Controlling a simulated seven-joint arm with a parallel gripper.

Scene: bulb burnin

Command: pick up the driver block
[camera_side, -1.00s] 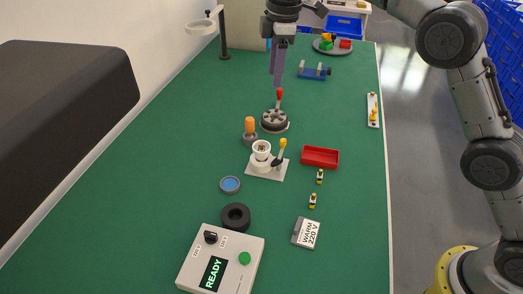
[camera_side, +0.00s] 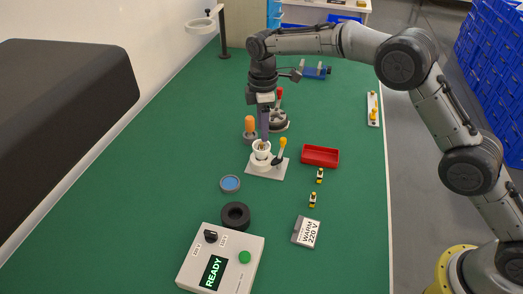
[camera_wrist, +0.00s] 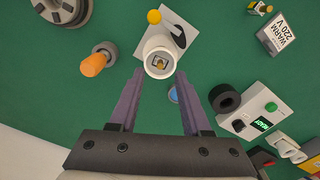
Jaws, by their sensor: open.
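My gripper (camera_side: 264,138) is open and points down just above the white cup (camera_side: 260,150). In the wrist view its two purple fingers (camera_wrist: 157,88) stand apart, with the cup (camera_wrist: 158,48) just beyond and between their tips. A small brown and yellow block (camera_wrist: 158,64) shows inside the cup. Two small white, black and yellow blocks, one farther back (camera_side: 320,176) and one nearer (camera_side: 312,200), stand on the green table. No label shows which block is the driver block. In the side view the fingers partly cover the cup's mouth.
A yellow-topped lever (camera_side: 281,148) stands right of the cup on the same white plate. An orange-topped peg (camera_side: 249,126) is close left, and a grey round fixture (camera_side: 278,122) stands behind. A red tray (camera_side: 320,157) lies right. The table's left side is clear.

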